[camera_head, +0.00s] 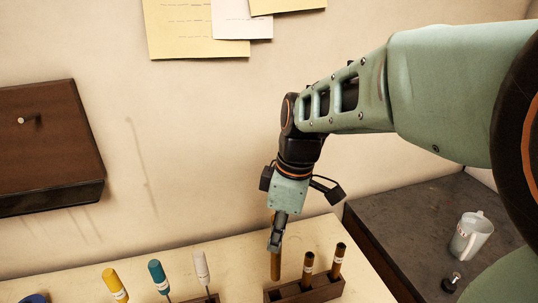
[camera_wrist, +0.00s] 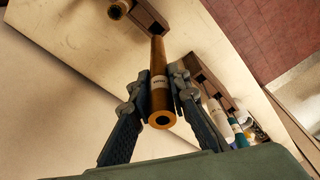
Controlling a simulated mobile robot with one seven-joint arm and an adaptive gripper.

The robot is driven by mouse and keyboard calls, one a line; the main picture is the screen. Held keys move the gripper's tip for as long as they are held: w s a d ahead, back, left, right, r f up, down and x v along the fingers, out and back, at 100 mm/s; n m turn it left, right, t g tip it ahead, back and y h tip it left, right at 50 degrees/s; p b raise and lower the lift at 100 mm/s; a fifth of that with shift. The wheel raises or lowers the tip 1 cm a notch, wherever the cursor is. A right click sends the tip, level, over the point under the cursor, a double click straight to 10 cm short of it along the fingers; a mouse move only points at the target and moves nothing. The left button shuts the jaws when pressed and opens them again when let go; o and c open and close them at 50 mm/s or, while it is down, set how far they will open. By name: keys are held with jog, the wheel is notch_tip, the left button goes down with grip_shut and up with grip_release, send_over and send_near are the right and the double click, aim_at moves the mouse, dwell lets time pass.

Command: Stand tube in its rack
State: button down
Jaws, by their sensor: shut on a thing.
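My gripper (camera_head: 276,243) is shut on a brass-brown tube (camera_head: 276,266) with a white label band. The tube is close to upright, and its lower end meets the left end of the dark wooden rack (camera_head: 318,294) in the head view. I cannot tell whether it is in a hole or just above or behind the rack. In the wrist view the held tube (camera_wrist: 158,72) runs between the two fingers (camera_wrist: 160,98), its open hollow end towards the camera. Two similar labelled tubes, a shorter one (camera_head: 307,268) and a right-hand one (camera_head: 338,260), stand in the rack.
Yellow (camera_head: 115,283), teal (camera_head: 157,274) and white (camera_head: 201,268) handled tools stand left of the rack on the pale bench (camera_head: 60,285). A dark side surface (camera_head: 400,225) at right holds a clear jug (camera_head: 470,236). The wall is close behind.

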jog(key=b, duration=0.4)
send_over(276, 277)
jog(key=w, duration=0.1)
jog(key=shift+w+f, duration=0.15)
jog(key=shift+f, duration=2.55)
jog(key=shift+f+b, duration=4.05)
jog(key=shift+f, duration=0.7)
jog(key=c, duration=1.7)
grip_release()
jog(key=shift+c, duration=0.2)
